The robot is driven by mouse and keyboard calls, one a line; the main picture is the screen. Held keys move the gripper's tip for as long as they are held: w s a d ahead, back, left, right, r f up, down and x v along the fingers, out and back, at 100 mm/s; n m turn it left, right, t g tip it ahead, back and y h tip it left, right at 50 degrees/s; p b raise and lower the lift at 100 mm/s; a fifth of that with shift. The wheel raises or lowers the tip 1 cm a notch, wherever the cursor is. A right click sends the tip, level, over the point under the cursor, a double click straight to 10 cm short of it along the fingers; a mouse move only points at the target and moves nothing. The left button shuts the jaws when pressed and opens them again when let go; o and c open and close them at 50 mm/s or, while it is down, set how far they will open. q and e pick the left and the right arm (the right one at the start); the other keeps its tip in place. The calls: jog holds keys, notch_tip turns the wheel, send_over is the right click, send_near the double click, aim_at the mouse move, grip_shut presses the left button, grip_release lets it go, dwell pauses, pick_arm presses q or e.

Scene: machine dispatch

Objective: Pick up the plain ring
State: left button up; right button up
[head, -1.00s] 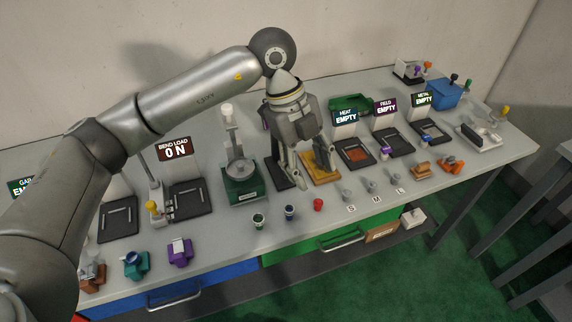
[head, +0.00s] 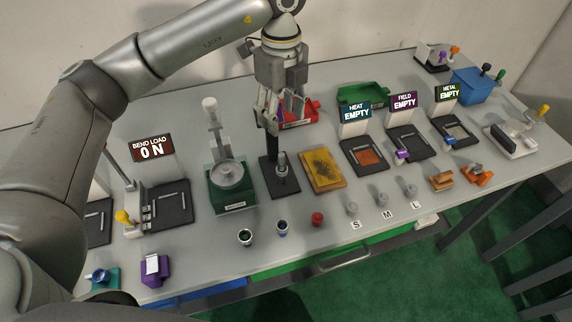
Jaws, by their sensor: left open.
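I cannot make out a plain ring for certain in the head view. My left gripper (head: 279,118) points down, with its fingers apart. It is at the back of the bench, in front of or over a red tray (head: 309,113), which it partly hides. A purple part shows between or behind the fingers; I cannot tell whether they touch it. Below the gripper, a black stand (head: 281,187) carries a small upright metal piece (head: 282,163). My right gripper is not in view.
A yellow pad (head: 323,171), a green-based press (head: 232,190) and a green tray (head: 362,96) are nearby. Two small dark cups and a red knob (head: 317,218) stand near the front edge. Display stations line the right side. A blue bin (head: 470,87) stands at the far right.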

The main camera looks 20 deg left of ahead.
pick_arm(q)
jog(key=b, duration=0.5)
send_near(283, 165)
jog(key=shift+w+a, duration=0.25)
jog(key=shift+w, duration=0.2)
jog(key=shift+w+f, duration=0.1)
jog(key=shift+f, duration=0.35)
notch_tip(283, 165, down, 4)
jog(key=shift+f+p, duration=0.2)
jog(key=shift+p, duration=0.35)
jog(key=f, duration=0.1)
jog(key=f+p, duration=0.1)
jog(key=f, duration=0.1)
jog(key=f+p, duration=0.1)
jog(key=shift+s+d+f, duration=0.15)
jog(key=shift+s+f, duration=0.2)
jog(key=shift+f, duration=0.55)
jog(key=c, duration=1.1)
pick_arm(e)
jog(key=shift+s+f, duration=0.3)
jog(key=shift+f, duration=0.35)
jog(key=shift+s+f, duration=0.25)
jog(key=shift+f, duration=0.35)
pick_arm(q)
jog(key=shift+r, duration=0.1)
